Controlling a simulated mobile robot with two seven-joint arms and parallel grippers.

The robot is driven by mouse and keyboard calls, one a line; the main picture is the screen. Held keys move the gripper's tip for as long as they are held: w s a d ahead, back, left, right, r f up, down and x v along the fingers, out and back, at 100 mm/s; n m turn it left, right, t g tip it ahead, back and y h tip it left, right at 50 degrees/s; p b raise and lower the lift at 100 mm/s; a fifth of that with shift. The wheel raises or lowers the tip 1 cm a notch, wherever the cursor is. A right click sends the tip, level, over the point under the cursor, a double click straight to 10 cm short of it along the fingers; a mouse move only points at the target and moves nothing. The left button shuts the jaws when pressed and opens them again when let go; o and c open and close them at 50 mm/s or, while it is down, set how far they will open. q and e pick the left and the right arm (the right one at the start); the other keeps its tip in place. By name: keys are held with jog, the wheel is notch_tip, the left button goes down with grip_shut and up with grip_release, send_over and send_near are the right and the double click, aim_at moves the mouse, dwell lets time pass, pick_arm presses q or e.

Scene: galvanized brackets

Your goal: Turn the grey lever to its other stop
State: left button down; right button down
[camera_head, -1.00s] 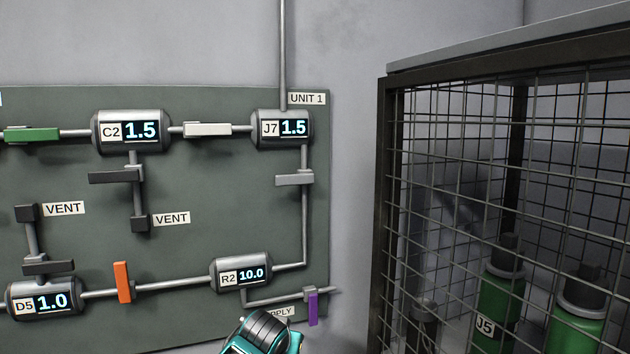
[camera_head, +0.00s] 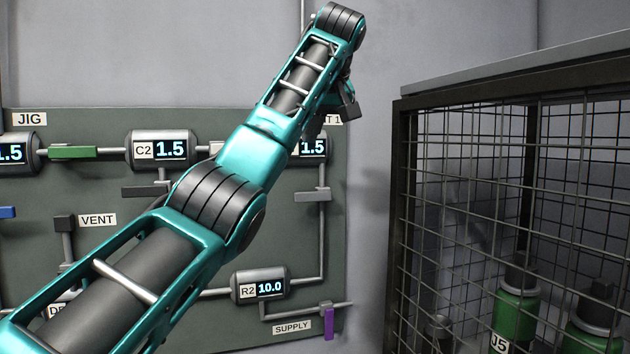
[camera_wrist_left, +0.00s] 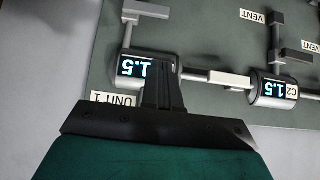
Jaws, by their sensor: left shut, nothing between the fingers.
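The grey lever (camera_head: 310,194) lies level across the upright grey pipe below the J7 gauge. It also shows upside down at the top of the left wrist view (camera_wrist_left: 146,9). My left gripper (camera_head: 346,106) is up near the board's top right corner, above the lever and apart from it. In the left wrist view its fingers (camera_wrist_left: 163,72) are shut and empty, overlapping the J7 gauge (camera_wrist_left: 133,68). My left arm covers much of the board in the head view. My right gripper is not in view.
Other levers are near: a white one (camera_wrist_left: 230,80), a dark one (camera_head: 147,191) below the C2 gauge, a green one (camera_head: 74,152) and a purple one (camera_head: 328,322). The R2 gauge (camera_head: 258,286) is below. A wire cage (camera_head: 402,230) with green cylinders stands right.

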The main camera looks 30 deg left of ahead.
pick_arm(q)
jog(key=p, duration=0.5)
send_over(313, 196)
jog(key=s+a, duration=0.1)
jog(key=s, duration=0.3)
notch_tip(313, 196, down, 6)
jog(key=shift+w+a+f, duration=0.1)
jog(key=shift+w, duration=0.05)
notch_tip(313, 196, down, 2)
jog(key=shift+f, duration=1)
jog(key=shift+b, duration=0.3)
